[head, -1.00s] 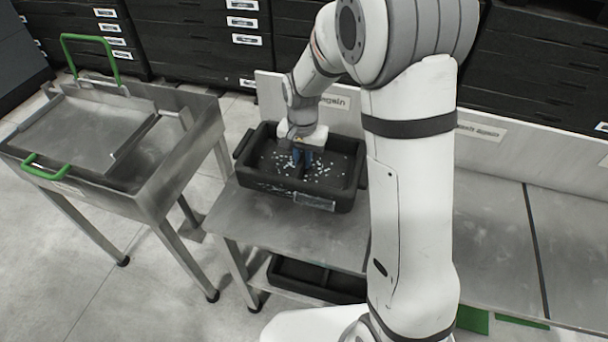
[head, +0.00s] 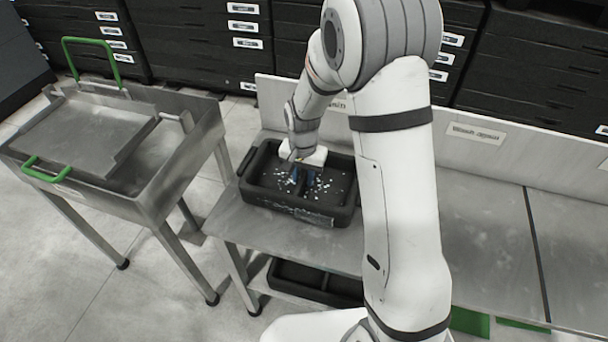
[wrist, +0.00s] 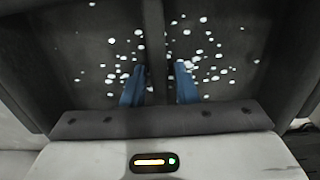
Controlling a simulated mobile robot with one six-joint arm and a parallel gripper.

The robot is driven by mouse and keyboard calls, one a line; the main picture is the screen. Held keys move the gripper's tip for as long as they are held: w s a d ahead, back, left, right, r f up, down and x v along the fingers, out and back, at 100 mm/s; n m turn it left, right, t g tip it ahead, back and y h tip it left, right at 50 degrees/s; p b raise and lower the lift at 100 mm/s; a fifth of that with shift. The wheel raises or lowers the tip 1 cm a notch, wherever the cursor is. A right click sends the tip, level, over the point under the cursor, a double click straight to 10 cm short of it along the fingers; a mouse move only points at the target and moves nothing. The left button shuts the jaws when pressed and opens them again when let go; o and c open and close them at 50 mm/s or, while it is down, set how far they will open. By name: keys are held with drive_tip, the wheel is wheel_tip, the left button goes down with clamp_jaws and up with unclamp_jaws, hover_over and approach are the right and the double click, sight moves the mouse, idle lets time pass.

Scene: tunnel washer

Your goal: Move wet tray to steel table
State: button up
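The wet tray (head: 300,207) is a black two-compartment tray with pale droplets on its floor. It appears to rest flat on the left part of the steel table (head: 235,222). In the wrist view its central divider (wrist: 155,50) runs up the middle between the blue fingers. My gripper (head: 304,178) is down inside the tray, one finger on each side of the divider. In the wrist view the gripper (wrist: 160,88) is open, with a visible gap at least on the right of the divider. The tray's right end is close to my arm.
A steel stand (head: 165,165) with green handles (head: 45,172) is at the left. Another black tray (head: 310,282) lies on the shelf below the table. A backboard with a "Wash again" label (head: 476,134) runs behind the table. The table's right part (head: 485,225) is clear.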

sight(303, 175)
drive_tip(key=shift+o, duration=0.9)
drive_tip(key=shift+r, duration=0.25)
wheel_tip(303, 175, up, 11)
drive_tip(key=s+d+r+n+t, duration=0.1)
drive_tip(key=s+d+r, duration=0.2)
drive_tip(key=s, duration=0.4)
drive_tip(key=s+d+r+n, duration=0.2)
drive_tip(key=s+d, duration=0.2)
drive_tip(key=s, duration=0.3)
drive_tip(key=s+d+r+n+t, duration=0.1)
drive_tip(key=s+d+r, duration=0.2)
drive_tip(key=s, duration=0.4)
drive_tip(key=shift+s+d+r+t, duration=0.15)
drive_tip(key=shift+r+t, duration=0.15)
